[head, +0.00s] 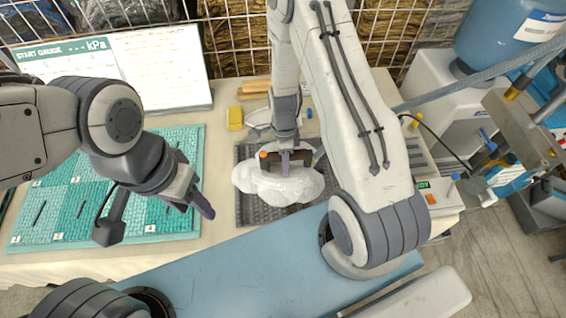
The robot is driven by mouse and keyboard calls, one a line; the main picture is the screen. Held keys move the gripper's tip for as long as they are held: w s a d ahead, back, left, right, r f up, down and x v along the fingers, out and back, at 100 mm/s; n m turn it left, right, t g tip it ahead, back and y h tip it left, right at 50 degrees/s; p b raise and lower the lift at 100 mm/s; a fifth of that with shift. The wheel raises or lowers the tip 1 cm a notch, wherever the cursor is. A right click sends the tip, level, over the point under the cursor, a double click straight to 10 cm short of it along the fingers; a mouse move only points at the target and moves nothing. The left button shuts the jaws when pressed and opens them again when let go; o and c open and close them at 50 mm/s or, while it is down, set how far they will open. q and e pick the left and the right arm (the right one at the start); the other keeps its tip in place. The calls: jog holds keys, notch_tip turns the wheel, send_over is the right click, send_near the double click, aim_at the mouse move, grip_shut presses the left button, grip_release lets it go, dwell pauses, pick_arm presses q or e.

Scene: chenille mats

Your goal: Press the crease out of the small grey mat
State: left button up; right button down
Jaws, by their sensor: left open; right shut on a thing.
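The small dark grey mat (250,215) lies flat on the pale table in the middle of the head view. A white lumpy, bag-like thing (290,188) with a dark handle covers much of its middle. My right gripper (286,165) comes down from above and is shut on that handle. The white thing appears to rest on the mat, though the contact under it is hidden. No crease shows on the bare parts of the mat. My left gripper (155,213) is open and empty over the teal mat board, left of the grey mat.
The teal mat board (40,235) with several panels lies at the left. A white paper chart (160,70) stands behind it. A yellow block (235,118) sits behind the grey mat. Bottles and fittings crowd the right. A wire rack (235,40) closes off the back.

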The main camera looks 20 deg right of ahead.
aim_at(309, 165)
jog(key=shift+s+d+r, duration=0.1)
jog(key=shift+s+d, duration=0.05)
jog(key=shift+d, duration=0.35)
jog(key=shift+s+d+r, duration=0.1)
jog(key=shift+s+d, duration=0.05)
jog(key=shift+d, duration=0.35)
jog(key=shift+f, duration=0.1)
jog(key=shift+d, duration=0.2)
jog(key=shift+s+d+f, duration=0.1)
jog(key=shift+s+d, duration=0.1)
jog(key=shift+d, duration=0.3)
jog(key=shift+s+d+f, duration=0.1)
jog(key=shift+s+d, duration=0.05)
jog(key=shift+d, duration=0.35)
jog(key=shift+d, duration=0.1)
jog(key=shift+s+d+f, duration=0.1)
jog(key=shift+s+d, duration=0.15)
jog(key=shift+d, duration=0.3)
jog(key=shift+s+d+f, duration=0.1)
jog(key=shift+s+d, duration=0.1)
jog(key=shift+d, duration=0.3)
jog(key=shift+s+d+r+p, duration=0.1)
jog(key=shift+s+d+p, duration=0.1)
jog(key=shift+d, duration=0.45)
jog(key=shift+s+d+r+p, duration=0.1)
jog(key=shift+s+d+p, duration=0.1)
jog(key=shift+d, duration=0.4)
